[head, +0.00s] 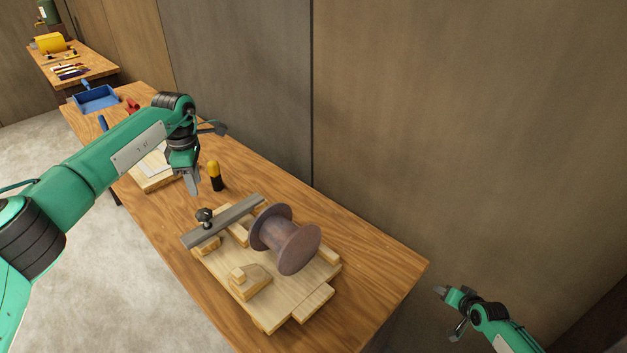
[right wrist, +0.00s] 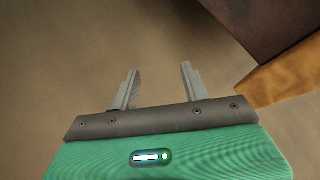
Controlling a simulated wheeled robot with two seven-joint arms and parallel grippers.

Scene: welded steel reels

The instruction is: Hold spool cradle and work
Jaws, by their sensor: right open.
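The spool cradle (head: 276,311) is a pale wooden board with blocks, lying on the workbench. A rust-brown steel reel (head: 287,241) lies on its side in it, with its two round flanges showing. A grey metal bar (head: 225,222) with a black knob (head: 204,215) crosses the cradle's far left side. My left gripper (head: 192,186) points down above the bench, beyond the cradle and apart from it; its jaw gap is not clear. My right gripper (head: 440,291) is off the bench's right end, empty. Its two fingers stand apart in the right wrist view (right wrist: 157,88).
A yellow-and-black tool (head: 215,175) stands on the wooden bench (head: 395,262) near my left gripper. A pale board (head: 156,180) lies behind my left arm. A blue dustpan (head: 96,98) is at the far end. A wall (head: 470,120) runs along the bench's back.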

